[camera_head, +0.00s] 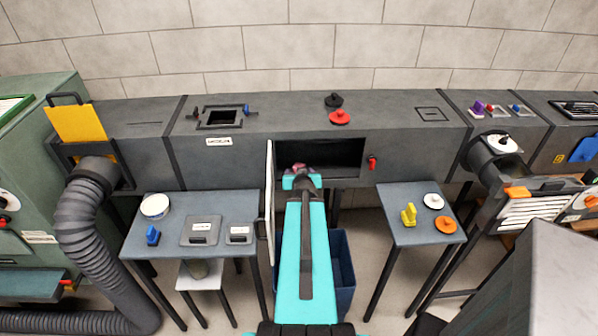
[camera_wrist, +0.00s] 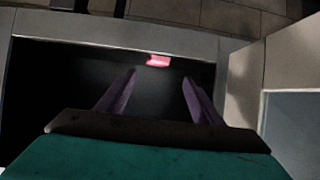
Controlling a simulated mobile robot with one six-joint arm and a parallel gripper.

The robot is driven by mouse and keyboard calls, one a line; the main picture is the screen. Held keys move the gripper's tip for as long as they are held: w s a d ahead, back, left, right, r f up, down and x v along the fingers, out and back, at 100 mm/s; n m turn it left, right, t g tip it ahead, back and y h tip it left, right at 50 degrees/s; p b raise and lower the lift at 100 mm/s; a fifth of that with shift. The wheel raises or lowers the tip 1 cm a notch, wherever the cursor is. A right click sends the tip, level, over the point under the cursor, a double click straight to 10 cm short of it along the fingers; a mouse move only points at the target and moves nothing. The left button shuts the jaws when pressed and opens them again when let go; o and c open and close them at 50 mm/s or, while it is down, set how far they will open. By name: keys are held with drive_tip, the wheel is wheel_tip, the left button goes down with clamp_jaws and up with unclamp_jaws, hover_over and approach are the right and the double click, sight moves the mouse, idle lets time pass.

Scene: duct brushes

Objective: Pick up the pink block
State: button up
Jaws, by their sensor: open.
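The pink block (camera_wrist: 158,60) shows in the wrist view inside the dark duct opening, close against the lip at the top of that picture. My gripper (camera_wrist: 160,76) is open, with its two purple fingers apart and nothing between them. The block appears beyond the fingertips, roughly in line with the gap. In the head view my gripper (camera_head: 300,170) is at the left part of the duct opening (camera_head: 340,154). I cannot clearly tell the block there from the gripper's own tip.
The open door (camera_head: 269,200) stands at the opening's left edge, close to my arm. A red latch (camera_head: 372,162) is at its right. A blue bin (camera_head: 342,265) is below. Side tables (camera_head: 190,236) and (camera_head: 415,195) hold small parts.

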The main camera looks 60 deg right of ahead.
sight(299, 166)
drive_tip(key=shift+b+x, duration=1.05)
drive_tip(key=shift+b, duration=2.25)
drive_tip(key=shift+d+f+b, duration=0.1)
drive_tip(key=shift+f+b, duration=0.2)
drive_tip(key=shift+b, duration=0.75)
drive_tip(key=shift+d, duration=0.1)
drive_tip(key=b+x, duration=0.1)
drive_tip(key=b, duration=0.2)
drive_tip(key=shift+w+d+f+b, duration=0.15)
drive_tip(key=shift+d+b, duration=0.05)
drive_tip(key=shift+b, duration=0.2)
drive_tip(key=shift+w+d+p, duration=0.25)
drive_tip(key=shift+d+p, duration=0.05)
drive_tip(key=shift+d, duration=0.05)
drive_tip(key=shift+x, duration=0.95)
drive_tip(key=shift+f, duration=0.1)
drive_tip(key=shift+p+x, duration=0.5)
drive_tip(key=shift+x, duration=2.05)
drive_tip(key=shift+d, duration=0.15)
